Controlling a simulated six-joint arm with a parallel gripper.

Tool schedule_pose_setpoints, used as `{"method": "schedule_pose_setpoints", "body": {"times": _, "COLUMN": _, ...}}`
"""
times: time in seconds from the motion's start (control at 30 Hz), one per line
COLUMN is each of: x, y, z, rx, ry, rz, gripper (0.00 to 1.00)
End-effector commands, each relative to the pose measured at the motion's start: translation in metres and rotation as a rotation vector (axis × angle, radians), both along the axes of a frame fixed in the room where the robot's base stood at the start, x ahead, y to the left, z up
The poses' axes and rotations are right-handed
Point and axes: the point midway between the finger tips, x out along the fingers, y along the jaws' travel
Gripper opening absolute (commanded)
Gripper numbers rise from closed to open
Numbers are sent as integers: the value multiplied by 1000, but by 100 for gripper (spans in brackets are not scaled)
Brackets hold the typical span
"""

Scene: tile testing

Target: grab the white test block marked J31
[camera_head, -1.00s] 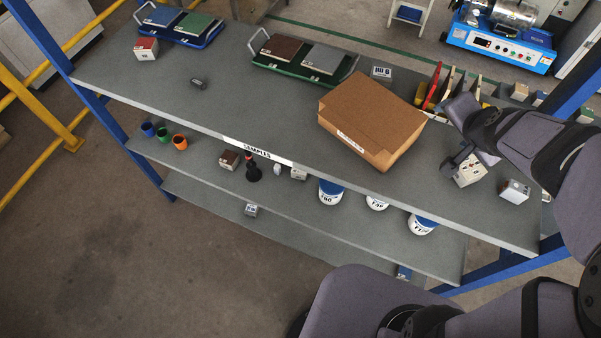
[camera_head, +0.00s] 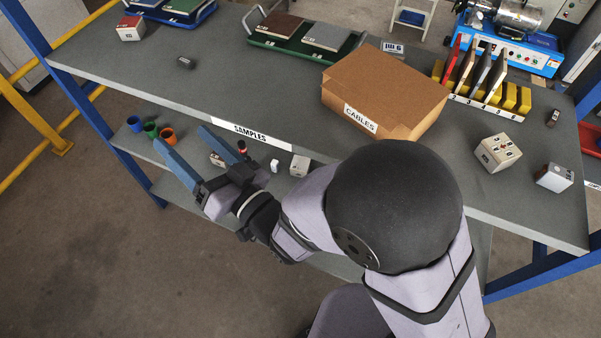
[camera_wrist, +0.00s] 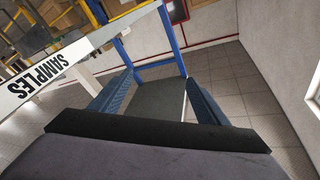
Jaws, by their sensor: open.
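I cannot read J31 on any block. A small pale block (camera_head: 299,166) stands on the shelf under the tabletop, just right of my arm's end, its marking too small to read. A dark-topped block (camera_head: 217,159) is partly hidden behind my gripper. My gripper (camera_head: 182,139) is open and empty, in front of the table's front edge, with its blue fingers pointing up and left. In the wrist view, its two fingers (camera_wrist: 160,98) stand apart with nothing between them. A cream block (camera_head: 498,152) and a white block with a dark side (camera_head: 554,178) stand on the tabletop at the right.
The tabletop (camera_head: 240,85) carries a cardboard box (camera_head: 385,95) marked CABLES, a rack of tiles (camera_head: 485,85) and a green tray (camera_head: 300,35). Blue, green and orange cups (camera_head: 151,130) stand on the shelf, left of my gripper. The SAMPLES label (camera_head: 256,134) marks the table edge.

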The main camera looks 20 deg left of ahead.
Motion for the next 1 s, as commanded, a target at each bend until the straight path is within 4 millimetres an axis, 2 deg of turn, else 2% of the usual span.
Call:
{"method": "schedule_pose_setpoints", "body": {"times": 0.03, "x": 4, "y": 4, "z": -49, "rx": -30, "ry": 41, "rz": -41, "gripper": 69}}
{"method": "schedule_pose_setpoints", "body": {"times": 0.1, "x": 23, "y": 4, "z": -98, "rx": -61, "ry": 68, "rz": -139, "gripper": 69}}
{"method": "schedule_pose_setpoints", "body": {"times": 0.3, "x": 87, "y": -8, "z": -208, "rx": -150, "ry": 3, "rz": -435, "gripper": 69}}
{"method": "schedule_pose_setpoints", "body": {"times": 0.5, "x": 145, "y": -35, "z": -301, "rx": -270, "ry": -115, "rz": -719, "gripper": 69}}
{"method": "schedule_pose_setpoints", "body": {"times": 0.7, "x": 184, "y": -68, "z": -376, "rx": -407, "ry": -198, "rz": -947, "gripper": 69}}
{"method": "schedule_pose_setpoints", "body": {"times": 0.8, "x": 195, "y": -82, "z": -401, "rx": -464, "ry": -220, "rz": -1025, "gripper": 69}}
{"method": "schedule_pose_setpoints", "body": {"times": 0.9, "x": 201, "y": -91, "z": -417, "rx": -505, "ry": -234, "rz": -1075, "gripper": 69}}
{"method": "schedule_pose_setpoints", "body": {"times": 1.0, "x": 204, "y": -96, "z": -424, "rx": -529, "ry": -239, "rz": -1102, "gripper": 69}}
